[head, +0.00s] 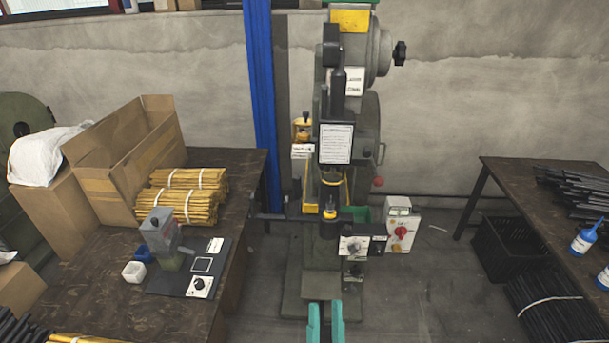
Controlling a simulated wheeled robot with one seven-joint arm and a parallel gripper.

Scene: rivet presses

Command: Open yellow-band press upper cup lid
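The press (347,150) stands against the wall, with a yellow plate (349,20) near its top. A small yellow-orange cup (301,131) with a dark top sits on its left side, above a white label. A lower dark piece with a yellow ring (330,212) stands at the press's middle. Both are small here; I cannot make out a lid edge or tell whether a lid is open. My gripper (325,306) shows two teal fingers at the bottom, apart with nothing between them. It is in front of the press base and well below both cups.
A white control box (400,228) with a red knob juts out at the press's right. A table (95,270) with cartons and yellow rod bundles is on the left. A dark table (520,185) with bottles is on the right. A blue post (262,100) stands left of the press.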

